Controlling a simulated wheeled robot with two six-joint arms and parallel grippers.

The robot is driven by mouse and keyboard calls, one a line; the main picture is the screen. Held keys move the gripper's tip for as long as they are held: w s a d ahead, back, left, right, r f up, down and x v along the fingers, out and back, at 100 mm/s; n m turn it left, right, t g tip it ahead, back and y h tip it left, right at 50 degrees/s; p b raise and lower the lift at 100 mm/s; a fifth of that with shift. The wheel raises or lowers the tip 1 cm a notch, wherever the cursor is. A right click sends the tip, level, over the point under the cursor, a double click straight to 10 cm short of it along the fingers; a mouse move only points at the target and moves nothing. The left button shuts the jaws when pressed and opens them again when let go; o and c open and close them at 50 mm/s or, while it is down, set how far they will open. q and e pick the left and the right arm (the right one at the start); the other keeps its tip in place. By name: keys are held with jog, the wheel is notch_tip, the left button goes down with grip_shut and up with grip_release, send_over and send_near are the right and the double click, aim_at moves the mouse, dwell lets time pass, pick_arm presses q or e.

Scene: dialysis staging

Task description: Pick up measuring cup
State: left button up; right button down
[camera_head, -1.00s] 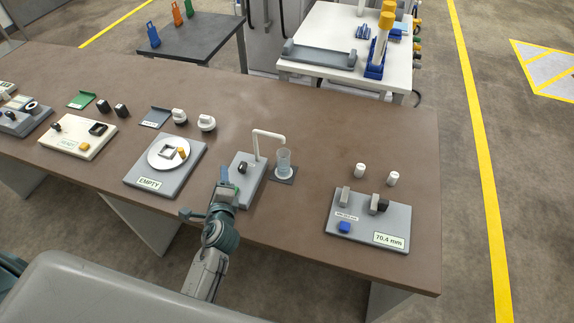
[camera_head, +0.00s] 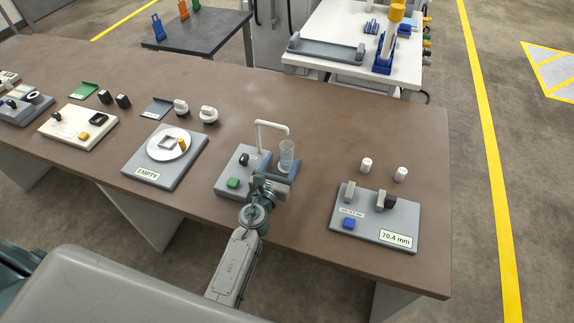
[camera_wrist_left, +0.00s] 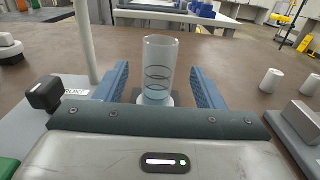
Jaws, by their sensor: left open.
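The measuring cup (camera_head: 286,155) is a clear upright cylinder with dark ring marks and pale blue liquid low inside. It stands on a small dark pad beside the grey dispenser base (camera_head: 226,180), which has a white bent spout (camera_head: 258,134). In the left wrist view the cup (camera_wrist_left: 158,72) stands between the two blue fingers. My left gripper (camera_head: 281,170) is open, just in front of and around the cup; it also shows in the wrist view (camera_wrist_left: 158,88). I see a gap on each side of the cup. My right gripper is not in view.
A grey gauge plate (camera_head: 372,232) with blocks lies to the right, with two white cylinders (camera_head: 366,165) behind it. A grey scale (camera_head: 165,170) labelled EMPTY stands to the left. The black knob (camera_wrist_left: 44,94) is close left of the fingers. The table behind the cup is clear.

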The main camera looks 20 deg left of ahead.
aim_at(285, 161)
pick_arm(q)
notch_tip(285, 161, down, 3)
jog(key=shift+f+b, duration=0.1)
jog(key=shift+b, duration=0.95)
jog(key=shift+w, duration=0.3)
jog(key=shift+w+r, duration=0.2)
jog(key=shift+w, duration=0.35)
jog(key=w, duration=0.6)
jog(key=shift+f, duration=0.1)
jog(key=shift+s, duration=0.1)
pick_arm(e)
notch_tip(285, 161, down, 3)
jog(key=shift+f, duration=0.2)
pick_arm(q)
jog(key=c, duration=1.1)
jog(key=shift+c, duration=0.3)
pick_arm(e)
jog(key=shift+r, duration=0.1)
